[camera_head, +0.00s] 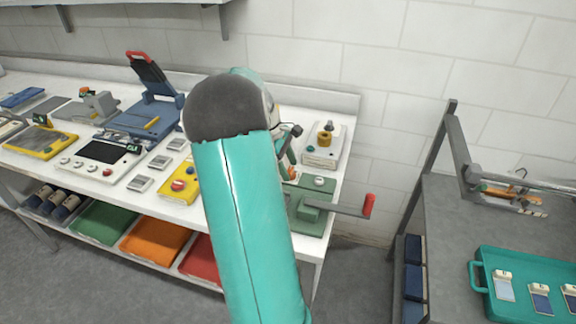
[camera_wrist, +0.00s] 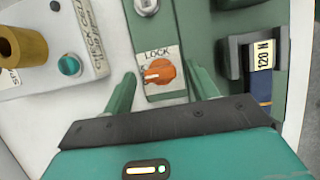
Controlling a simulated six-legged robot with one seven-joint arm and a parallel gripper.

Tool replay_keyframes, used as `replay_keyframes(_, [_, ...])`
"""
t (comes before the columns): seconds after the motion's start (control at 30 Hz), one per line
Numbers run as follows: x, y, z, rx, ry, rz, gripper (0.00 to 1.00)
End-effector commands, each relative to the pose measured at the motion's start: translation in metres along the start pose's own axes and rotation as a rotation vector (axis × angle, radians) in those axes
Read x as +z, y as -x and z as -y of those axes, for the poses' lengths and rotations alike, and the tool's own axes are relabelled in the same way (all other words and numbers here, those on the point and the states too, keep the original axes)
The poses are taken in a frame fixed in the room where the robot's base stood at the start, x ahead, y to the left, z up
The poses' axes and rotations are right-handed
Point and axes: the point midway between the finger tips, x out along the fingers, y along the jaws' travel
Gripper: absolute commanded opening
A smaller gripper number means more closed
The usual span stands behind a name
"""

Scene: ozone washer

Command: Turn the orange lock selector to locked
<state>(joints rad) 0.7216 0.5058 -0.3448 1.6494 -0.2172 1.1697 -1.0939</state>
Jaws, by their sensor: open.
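The orange lock selector (camera_wrist: 160,72) is a round knob on a small light plate marked LOCK (camera_wrist: 157,54), fixed to a green panel (camera_wrist: 200,30) in the wrist view. A pale mark on the knob points left. My gripper (camera_wrist: 163,84) is open, with one green finger on each side of the selector. The fingers look apart from the knob; their exact height above it is unclear.
A green device with a red-handled crank (camera_head: 369,205) sits at the bench's right end. A pale box with a brass cylinder (camera_head: 324,139) stands behind it. In the wrist view a block labelled 120 N (camera_wrist: 262,56) is right of the selector. A teal tray (camera_head: 482,276) lies on the right table.

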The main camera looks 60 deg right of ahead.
Motion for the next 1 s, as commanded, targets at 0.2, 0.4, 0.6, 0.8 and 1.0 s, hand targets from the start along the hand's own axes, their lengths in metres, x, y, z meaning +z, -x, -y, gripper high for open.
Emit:
replay_keyframes(0.2, [0.0001,-0.0036,-0.0001,0.001,0.0,-0.001,0.58])
replay_keyframes(0.4, [0.0,-0.0033,-0.0001,0.001,0.0,-0.001,0.39])
replay_keyframes(0.6, [0.0,-0.0031,-0.0001,0.001,0.0,-0.001,0.13])
replay_keyframes(0.8, [-0.0001,-0.0029,-0.0002,-0.006,-0.015,-0.001,0.14])
replay_keyframes(1.0, [-0.0002,-0.0027,-0.0012,-0.031,-0.08,-0.001,0.14])
